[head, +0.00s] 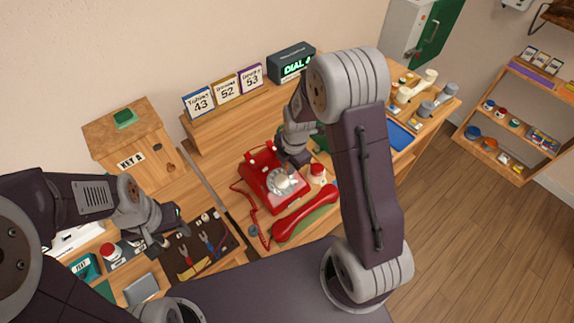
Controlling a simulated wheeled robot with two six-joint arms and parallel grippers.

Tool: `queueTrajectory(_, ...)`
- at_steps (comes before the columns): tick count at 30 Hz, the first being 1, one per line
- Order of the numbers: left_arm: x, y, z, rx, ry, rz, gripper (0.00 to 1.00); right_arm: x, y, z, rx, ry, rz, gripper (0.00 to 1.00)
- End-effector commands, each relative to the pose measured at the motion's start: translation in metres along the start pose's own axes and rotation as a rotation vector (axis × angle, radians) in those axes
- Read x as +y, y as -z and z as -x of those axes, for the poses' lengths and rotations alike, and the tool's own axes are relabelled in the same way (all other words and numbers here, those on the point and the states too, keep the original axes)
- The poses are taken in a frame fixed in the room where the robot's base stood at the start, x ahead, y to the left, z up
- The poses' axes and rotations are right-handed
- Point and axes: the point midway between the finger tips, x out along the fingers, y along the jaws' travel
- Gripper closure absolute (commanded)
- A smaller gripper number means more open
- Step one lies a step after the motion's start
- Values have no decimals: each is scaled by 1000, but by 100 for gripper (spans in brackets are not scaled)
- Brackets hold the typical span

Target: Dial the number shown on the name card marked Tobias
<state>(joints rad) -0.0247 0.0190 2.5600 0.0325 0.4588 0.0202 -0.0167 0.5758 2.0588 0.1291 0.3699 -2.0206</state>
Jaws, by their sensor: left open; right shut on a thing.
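The name card marked Tobias (200,104) stands on the wooden ledge at the back and reads 43. The red dial phone (258,172) stands on the desk, with its pale round dial (286,184) facing up. Its red handset (305,214) lies off the phone, in front of it. A dark display (292,64) shows green text, "DIAL 4", partly hidden by my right arm. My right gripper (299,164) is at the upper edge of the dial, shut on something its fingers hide. My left gripper (168,239) is open over the dark tool mat (225,246).
Two more cards (226,91), (251,77) read 52 and 53. A red-lidded jar (317,173) stands close right of the phone. A wooden box (130,150) marked KEY is at the left. My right arm covers part of the desk's right side.

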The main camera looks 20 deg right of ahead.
Motion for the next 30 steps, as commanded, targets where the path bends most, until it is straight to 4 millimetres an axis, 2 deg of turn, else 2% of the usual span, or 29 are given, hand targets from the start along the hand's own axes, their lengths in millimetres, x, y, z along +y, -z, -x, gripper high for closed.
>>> queueTrajectory(2, 0, -1, -5, 0, 0, 0, 50, -4, -1, -3, 0, 1, -2, 100)
queueTrajectory(14, 0, -1, -6, 0, 0, 0, 50, -7, -2, -3, 0, 1, -2, 100)
queueTrajectory(21, 0, -2, -15, 0, 0, 0, 50, -18, -2, -7, 1, 2, -2, 100)
queueTrajectory(30, 0, -2, -15, 0, 0, 0, 50, -18, -2, -6, 0, 1, -1, 100)
